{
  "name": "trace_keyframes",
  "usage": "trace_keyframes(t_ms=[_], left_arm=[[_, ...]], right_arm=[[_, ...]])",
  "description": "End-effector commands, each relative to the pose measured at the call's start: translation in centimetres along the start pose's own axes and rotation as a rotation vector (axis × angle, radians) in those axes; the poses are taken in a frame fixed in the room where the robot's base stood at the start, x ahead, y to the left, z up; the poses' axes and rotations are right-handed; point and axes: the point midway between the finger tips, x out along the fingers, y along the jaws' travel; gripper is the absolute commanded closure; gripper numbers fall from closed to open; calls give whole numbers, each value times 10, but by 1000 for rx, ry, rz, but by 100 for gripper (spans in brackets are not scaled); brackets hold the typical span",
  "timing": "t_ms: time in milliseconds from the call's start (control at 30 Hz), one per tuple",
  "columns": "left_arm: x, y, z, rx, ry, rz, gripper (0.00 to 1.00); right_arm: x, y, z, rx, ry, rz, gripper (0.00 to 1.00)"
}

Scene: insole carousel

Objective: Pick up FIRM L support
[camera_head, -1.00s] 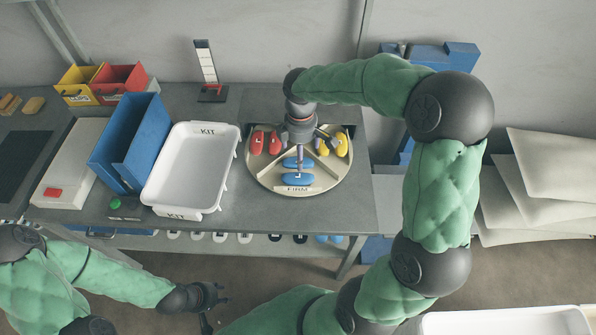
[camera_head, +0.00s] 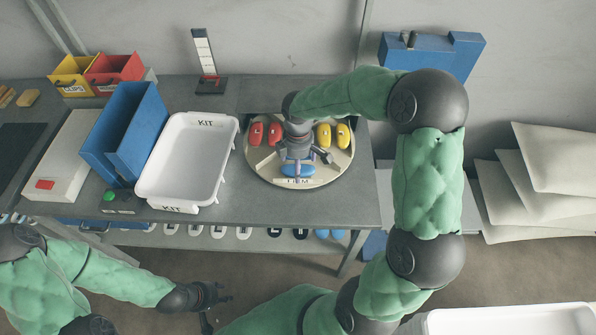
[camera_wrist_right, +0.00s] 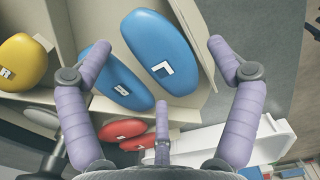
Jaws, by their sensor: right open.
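The blue support marked L (camera_wrist_right: 165,72) lies in the carousel's FIRM section, next to a blue one marked S (camera_wrist_right: 120,85). My right gripper (camera_head: 298,158) hangs over this section. In the right wrist view its fingers (camera_wrist_right: 160,62) are spread, with the L support between and beyond them. It holds nothing; contact cannot be told. In the head view one blue support (camera_head: 298,171) shows under the fingers, and the gripper hides much of the section. My left gripper (camera_head: 214,303) looks open and empty, in front of the table at lower left.
The carousel (camera_head: 335,177) also holds red supports (camera_head: 256,134) and yellow supports (camera_head: 343,135) in walled sections. A white KIT tray (camera_head: 153,183) stands left of it. A blue bin (camera_head: 118,152) is farther left. More supports hang or lie under the table edge.

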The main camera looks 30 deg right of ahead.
Motion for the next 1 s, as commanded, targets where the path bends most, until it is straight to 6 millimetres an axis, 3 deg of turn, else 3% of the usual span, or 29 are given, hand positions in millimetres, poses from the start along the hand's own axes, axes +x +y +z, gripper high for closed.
trace_keyframes(t_ms=[100, 200, 300, 767, 1000], left_arm=[[-1, 0, 0, 0, 0, 0, 60], [-1, 0, 0, 0, 0, 0, 60], [-1, 0, 0, 0, 0, 0, 60], [-2, 1, 0, 0, 0, 0, 60], [-9, 3, 0, 0, 0, 0, 60]], right_arm=[[-1, 0, 0, 0, 0, 1, 9], [-1, 0, 0, 0, 0, 0, 37], [-1, 0, 0, 0, 0, 0, 58], [-3, 0, 0, 0, 0, 0, 59], [-24, 1, 0, 1, 0, 2, 59]])
